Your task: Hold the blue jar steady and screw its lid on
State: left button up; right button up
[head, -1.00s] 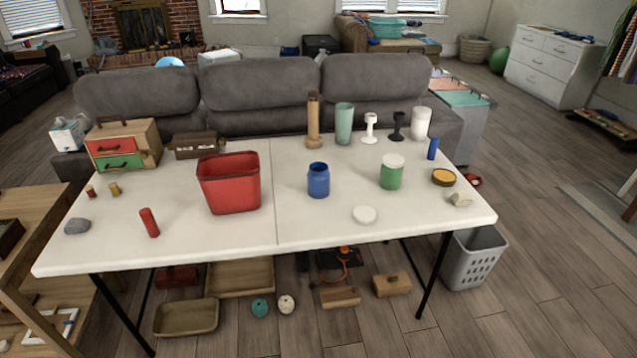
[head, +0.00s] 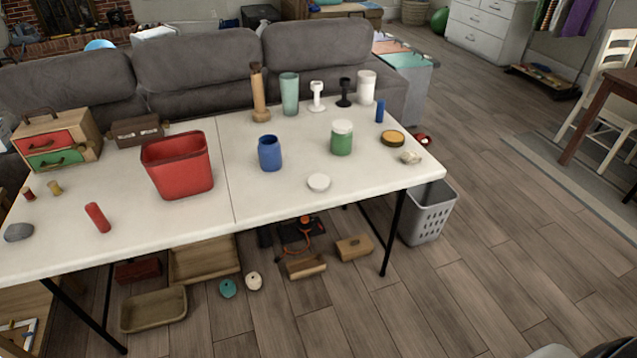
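The blue jar (head: 270,154) stands upright and open on the white table (head: 250,203), near its middle. A round white lid (head: 319,182) lies flat on the table to the right of the jar and closer to the front edge, apart from it. A green jar (head: 341,142) with a white lid on it stands farther right. Neither of my grippers can be made out. A grey and dark shape, perhaps part of my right arm, shows at the bottom right corner.
A red bin (head: 178,167) stands left of the blue jar. Behind are a tan bottle (head: 258,95), a teal cup (head: 289,94) and other upright items. A yellow-topped tin (head: 392,139) sits at the right. The table front around the lid is clear.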

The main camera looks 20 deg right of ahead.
aim_at(269, 146)
jog(key=i+l+u, duration=0.1)
jog(key=i+l, duration=0.15)
jog(key=i+l+u, duration=0.1)
jog(key=l, duration=0.25)
jog(key=i+l+u, duration=0.1)
jog(key=i+l, duration=0.2)
jog(key=i+l+u, duration=0.15)
jog(key=l, duration=0.25)
jog(key=i+l+u, duration=0.1)
jog(key=i+l, duration=0.15)
jog(key=l, duration=0.1)
